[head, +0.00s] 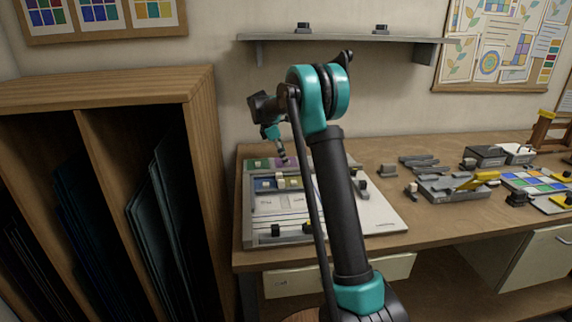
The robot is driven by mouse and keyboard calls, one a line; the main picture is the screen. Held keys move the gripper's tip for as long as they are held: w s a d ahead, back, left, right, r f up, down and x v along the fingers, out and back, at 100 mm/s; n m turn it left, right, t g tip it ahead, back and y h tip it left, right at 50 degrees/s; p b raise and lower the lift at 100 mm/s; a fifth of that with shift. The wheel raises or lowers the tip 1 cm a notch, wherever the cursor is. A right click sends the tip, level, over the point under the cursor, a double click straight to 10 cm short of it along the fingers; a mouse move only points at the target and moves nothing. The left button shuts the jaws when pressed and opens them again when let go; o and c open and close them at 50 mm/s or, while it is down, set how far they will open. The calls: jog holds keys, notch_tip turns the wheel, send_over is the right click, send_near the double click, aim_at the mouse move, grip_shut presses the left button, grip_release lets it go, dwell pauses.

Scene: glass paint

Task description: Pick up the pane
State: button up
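My gripper (283,158) hangs at the end of my arm, over the back of a pale work board on the wooden bench. It points down and is small in the view, so I cannot tell whether its fingers are open or shut or hold anything. Small coloured pieces, including a purple one (287,162) and a blue one (265,185), lie at the back of the board near the gripper. I cannot tell which of them, if any, is the pane. My arm hides part of the board.
The work board (375,212) carries small dark and pale blocks. Grey fixtures (450,187) and a multicoloured glass panel (535,184) lie further right on the bench (430,228). A wooden rack (205,130) with dark sheets stands left. A shelf (345,39) hangs above.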

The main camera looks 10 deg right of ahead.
jog(key=c, duration=2)
jog(key=shift+c, duration=1.1)
